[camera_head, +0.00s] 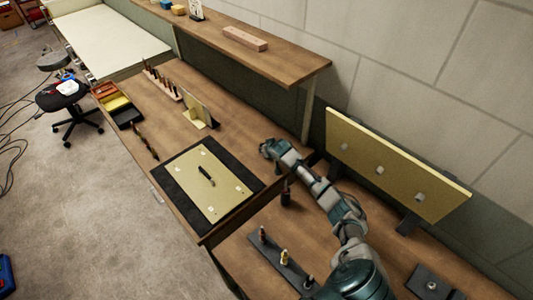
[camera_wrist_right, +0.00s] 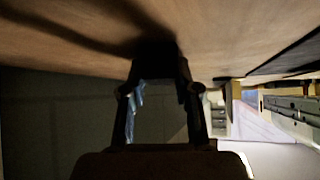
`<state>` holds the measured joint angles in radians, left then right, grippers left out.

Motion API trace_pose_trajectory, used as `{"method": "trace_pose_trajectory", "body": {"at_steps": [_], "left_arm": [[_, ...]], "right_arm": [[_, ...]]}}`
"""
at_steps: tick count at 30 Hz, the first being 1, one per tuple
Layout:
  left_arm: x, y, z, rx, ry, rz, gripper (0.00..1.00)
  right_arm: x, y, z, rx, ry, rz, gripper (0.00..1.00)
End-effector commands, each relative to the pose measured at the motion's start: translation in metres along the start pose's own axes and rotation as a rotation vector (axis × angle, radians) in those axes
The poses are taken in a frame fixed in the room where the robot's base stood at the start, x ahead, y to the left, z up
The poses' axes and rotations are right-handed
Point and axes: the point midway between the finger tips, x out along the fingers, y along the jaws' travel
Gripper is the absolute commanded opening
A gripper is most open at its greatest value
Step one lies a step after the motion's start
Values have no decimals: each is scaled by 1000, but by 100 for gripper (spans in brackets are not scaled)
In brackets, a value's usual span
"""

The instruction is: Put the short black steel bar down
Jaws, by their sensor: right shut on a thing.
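My right arm reaches in from the lower right in the head view. Its gripper (camera_head: 268,150) is low over the wooden bench, to the right of the black mat, and its fingertips are hard to make out. In the right wrist view the gripper (camera_wrist_right: 160,85) is shut on a dark block, the short black steel bar (camera_wrist_right: 155,54), close to the wooden surface. Shadow blurs its outline, and I cannot tell whether it touches the wood. My left gripper is not in view.
A yellow-green sheet (camera_head: 195,189) lies on a black mat (camera_head: 242,191) with a small black item (camera_head: 206,176) on it. Trays (camera_head: 118,101) and a tool rack (camera_head: 163,85) sit farther back. Bench (camera_head: 240,135) beyond my gripper is clear.

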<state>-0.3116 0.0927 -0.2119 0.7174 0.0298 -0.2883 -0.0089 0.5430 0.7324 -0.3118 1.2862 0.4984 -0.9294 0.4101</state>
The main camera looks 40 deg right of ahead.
Motion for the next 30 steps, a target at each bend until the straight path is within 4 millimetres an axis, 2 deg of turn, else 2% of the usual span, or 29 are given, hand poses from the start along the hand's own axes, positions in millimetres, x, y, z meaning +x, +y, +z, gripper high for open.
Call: {"method": "trace_pose_trajectory", "body": {"at_steps": [9, 10, 12, 13, 24, 28, 30], "left_arm": [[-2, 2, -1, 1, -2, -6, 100], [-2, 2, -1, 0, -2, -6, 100], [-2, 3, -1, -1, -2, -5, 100], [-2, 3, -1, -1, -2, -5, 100], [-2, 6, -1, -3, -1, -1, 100], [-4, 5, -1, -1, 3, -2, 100], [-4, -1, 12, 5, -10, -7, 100]], "right_arm": [[5, 4, 5, 4, -9, -6, 0], [6, 4, 7, 4, -11, -6, 33], [6, 5, 6, 4, -10, -6, 51], [6, 5, 6, 5, -10, -6, 56], [3, 2, 4, 0, -10, -2, 56], [-10, 1, 3, -2, -9, -2, 56], [-23, 2, 2, -2, -6, -3, 56]]}}
